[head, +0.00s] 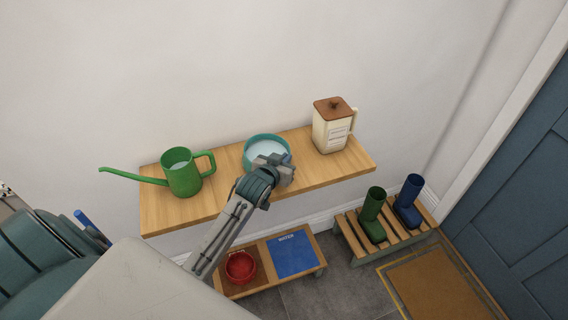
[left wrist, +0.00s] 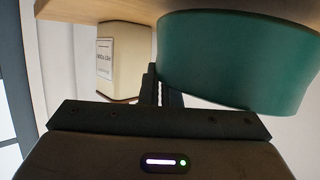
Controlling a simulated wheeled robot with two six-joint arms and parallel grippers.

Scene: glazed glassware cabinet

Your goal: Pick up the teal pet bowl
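The teal pet bowl (head: 249,146) stands on the wooden wall shelf (head: 215,203), with pale contents inside. It stands between a green watering can and a cream canister. My left gripper (head: 284,166) is at the bowl's front right rim and hides part of it. The left wrist view is upside down and shows the bowl's outer wall (left wrist: 235,60) close up, against the shelf (left wrist: 100,8). There my left fingers (left wrist: 163,92) are close together, one on each side of the bowl's edge; the inner one is partly hidden by the wall. My right gripper is not in view.
The green watering can (head: 184,177) is left of the bowl. The cream canister (head: 331,134) with brown lid is to the right. Below are a low stand (head: 264,260) with a red bowl (head: 240,267), a boot rack (head: 360,248) and a doormat (head: 435,288). A blue door (head: 520,190) is at right.

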